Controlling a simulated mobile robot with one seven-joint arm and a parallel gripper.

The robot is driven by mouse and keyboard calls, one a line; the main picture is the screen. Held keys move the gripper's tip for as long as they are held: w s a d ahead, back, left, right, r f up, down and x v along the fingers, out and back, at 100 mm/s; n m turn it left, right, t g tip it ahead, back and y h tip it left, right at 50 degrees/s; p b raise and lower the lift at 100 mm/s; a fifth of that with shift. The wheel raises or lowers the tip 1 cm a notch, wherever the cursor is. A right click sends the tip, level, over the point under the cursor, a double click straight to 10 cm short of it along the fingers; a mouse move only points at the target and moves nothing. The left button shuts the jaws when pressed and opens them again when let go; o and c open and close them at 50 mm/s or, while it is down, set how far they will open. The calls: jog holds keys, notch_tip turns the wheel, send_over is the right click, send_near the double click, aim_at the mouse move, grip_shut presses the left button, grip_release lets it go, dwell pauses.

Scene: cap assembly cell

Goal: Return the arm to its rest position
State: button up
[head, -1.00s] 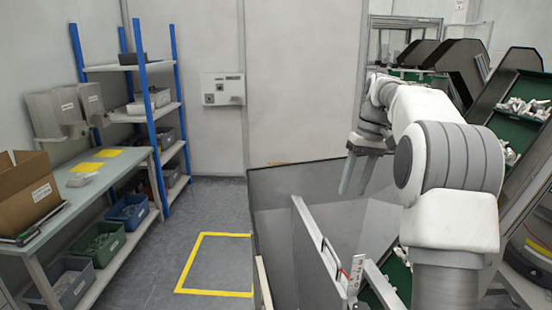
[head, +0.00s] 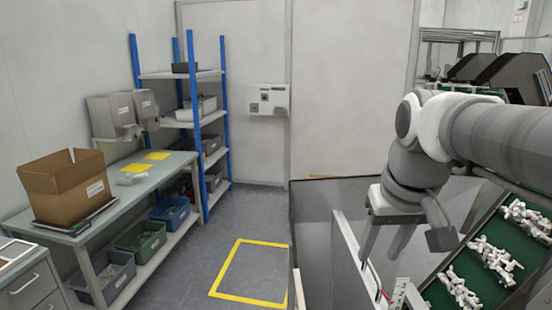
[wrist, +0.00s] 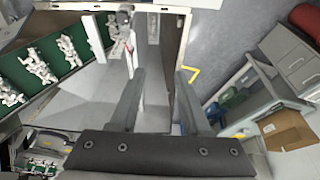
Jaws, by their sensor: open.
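My gripper (head: 385,238) hangs from my white and grey arm at the right of the head view, its two fingers pointing down. It is open and holds nothing. In the wrist view its fingers (wrist: 160,103) stand apart with only the machine and floor behind them. In the head view it is in front of the grey panels of the machine (head: 335,200); I cannot tell how far it is from them.
Green trays (head: 478,283) with white parts lie at the lower right. A workbench (head: 95,222) with a cardboard box (head: 68,190) stands at the left, before a blue-post shelf (head: 190,130). A yellow floor outline (head: 238,262) encloses free floor.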

jog(key=s+a+f+t, duration=0.2)
jog(key=s+f, duration=0.4)
jog(key=s, duration=0.4)
jog(key=shift+a+f, duration=0.15)
jog(key=shift+f, duration=0.2)
dwell(1.7)
